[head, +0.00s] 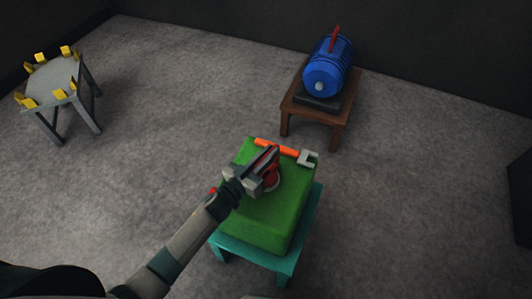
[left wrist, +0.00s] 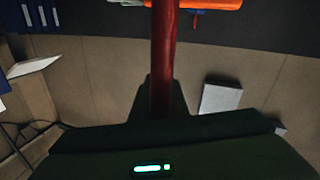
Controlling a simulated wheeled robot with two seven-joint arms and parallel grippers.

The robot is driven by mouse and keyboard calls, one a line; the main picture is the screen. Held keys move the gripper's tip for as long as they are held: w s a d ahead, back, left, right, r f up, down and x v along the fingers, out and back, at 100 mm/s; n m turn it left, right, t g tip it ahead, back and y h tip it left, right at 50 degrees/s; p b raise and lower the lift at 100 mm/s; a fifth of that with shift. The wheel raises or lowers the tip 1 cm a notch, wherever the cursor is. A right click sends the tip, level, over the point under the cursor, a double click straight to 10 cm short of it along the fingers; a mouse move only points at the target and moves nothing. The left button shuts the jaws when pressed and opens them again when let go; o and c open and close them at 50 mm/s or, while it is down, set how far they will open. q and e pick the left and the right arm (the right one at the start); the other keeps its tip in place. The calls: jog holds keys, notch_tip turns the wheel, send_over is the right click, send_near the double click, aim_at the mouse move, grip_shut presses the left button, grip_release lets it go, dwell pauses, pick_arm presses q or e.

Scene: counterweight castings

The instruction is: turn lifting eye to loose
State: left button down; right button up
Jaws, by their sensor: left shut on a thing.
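A green casting (head: 285,222) sits on a teal stool (head: 284,264) in the middle of the head view. A red lifting eye (head: 273,183) is on its top, partly hidden by my left gripper (head: 266,167). The left gripper is shut on the eye's red bar. In the left wrist view this red bar (left wrist: 163,55) runs upright through the middle of the picture, at the gripper. How far the eye is turned cannot be told. My right gripper is not in view.
An orange-handled tool (head: 279,149) with a grey open jaw lies at the casting's far edge, close beside my gripper. A blue motor (head: 328,68) stands on a brown stool (head: 320,113) behind. A grey stand (head: 53,80) with yellow blocks is far left. Floor between is clear.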

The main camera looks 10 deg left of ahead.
pick_arm(q)
jog(key=shift+a+n+t+y+b, duration=0.1)
jog(key=shift+n+t+y+b, duration=0.65)
jog(key=shift+n+y, duration=0.95)
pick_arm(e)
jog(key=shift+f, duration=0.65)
pick_arm(q)
jog(key=shift+y, duration=0.6)
jog(key=c, duration=1.8)
grip_release()
jog(key=shift+o, duration=0.2)
